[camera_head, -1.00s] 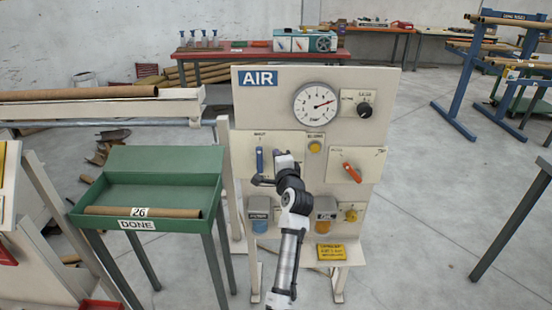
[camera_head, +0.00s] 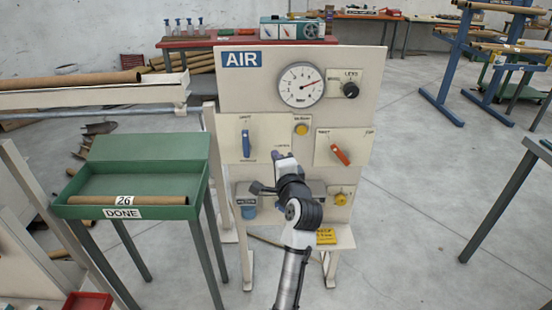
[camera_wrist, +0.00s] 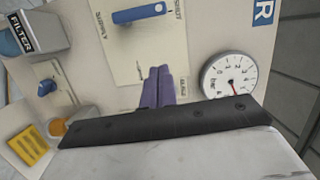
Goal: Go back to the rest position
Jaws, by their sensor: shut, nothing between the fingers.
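My gripper (camera_head: 278,156) is in front of the AIR panel (camera_head: 232,95) in the head view, between the blue lever and the red-orange lever. In the wrist view its purple fingers (camera_wrist: 158,86) are together with nothing between them. The blue lever (camera_head: 246,143) stands upright on its plate; it also shows in the wrist view (camera_wrist: 140,14), apart from the fingers. The red-orange lever (camera_head: 340,154) is tilted. My forearm hides part of the lower panel.
A green DONE tray (camera_head: 150,212) holding a cardboard tube (camera_head: 90,200) stands left of the panel. A beige rail with a long tube (camera_head: 70,84) is behind it. A dark table leg (camera_head: 500,205) stands at the right. The floor between it and the panel is clear.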

